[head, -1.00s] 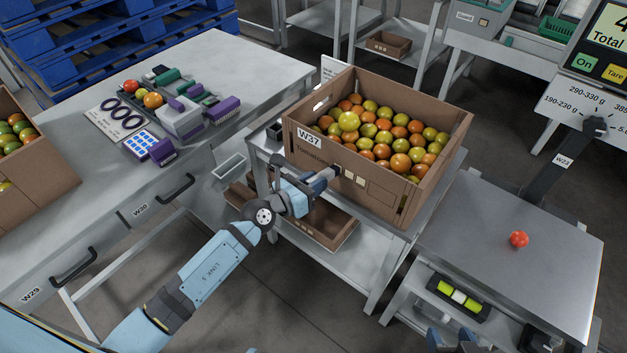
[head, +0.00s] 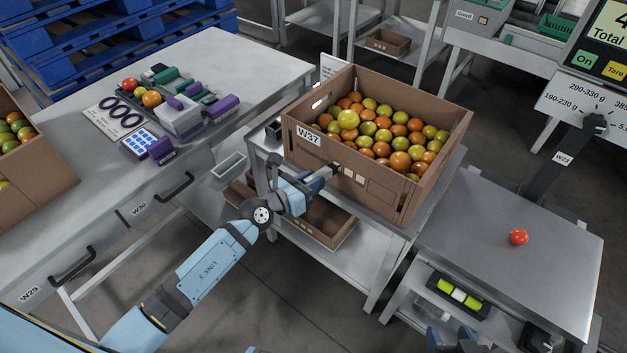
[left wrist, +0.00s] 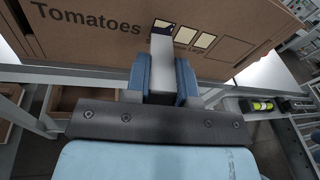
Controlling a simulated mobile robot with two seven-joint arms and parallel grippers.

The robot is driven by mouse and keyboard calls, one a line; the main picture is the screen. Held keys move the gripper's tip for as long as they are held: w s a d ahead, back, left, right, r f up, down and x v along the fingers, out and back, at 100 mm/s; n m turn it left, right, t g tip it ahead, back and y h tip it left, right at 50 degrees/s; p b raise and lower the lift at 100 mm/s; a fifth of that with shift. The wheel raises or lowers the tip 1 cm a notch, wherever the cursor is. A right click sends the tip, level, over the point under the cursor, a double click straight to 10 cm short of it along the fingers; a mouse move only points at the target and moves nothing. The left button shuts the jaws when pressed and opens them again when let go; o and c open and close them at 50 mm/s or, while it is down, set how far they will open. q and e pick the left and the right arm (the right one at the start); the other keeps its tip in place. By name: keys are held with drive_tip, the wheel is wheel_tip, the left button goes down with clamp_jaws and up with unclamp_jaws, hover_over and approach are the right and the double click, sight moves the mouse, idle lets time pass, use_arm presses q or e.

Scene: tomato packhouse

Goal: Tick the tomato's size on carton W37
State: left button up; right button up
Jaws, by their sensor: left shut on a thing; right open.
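Carton W37 (head: 300,152) is a brown cardboard box full of orange and yellow-green tomatoes. Its printed front carries a row of pale size boxes (head: 352,172), which also show in the left wrist view (left wrist: 195,38). My left gripper (head: 325,180) is shut on a pale grey marker-like thing (left wrist: 162,50). Its dark tip is at the leftmost box and partly covers it; I cannot tell whether it touches, and no tick is visible. A red tomato (head: 519,237) rests on the grey weighing plate (head: 490,270). My right gripper (head: 452,342), partly cut off at the bottom edge, looks open and empty.
Carton W37 stands on a metal stand (head: 390,245) with a brown tray below. A scale display (head: 608,50) and a gram-range sign (head: 575,100) are at right. A yellow-green level-like thing (head: 458,296) lies under the weighing plate.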

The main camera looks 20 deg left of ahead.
use_arm(q)
drive_tip(key=v, duration=0.3)
drive_tip(key=d+v, duration=0.1)
drive_tip(key=v, duration=0.1)
drive_tip(key=shift+s+a+f+p, duration=0.2)
drive_tip(key=shift+s+p, duration=0.15)
drive_tip(key=shift+s, duration=0.25)
idle(0.6)
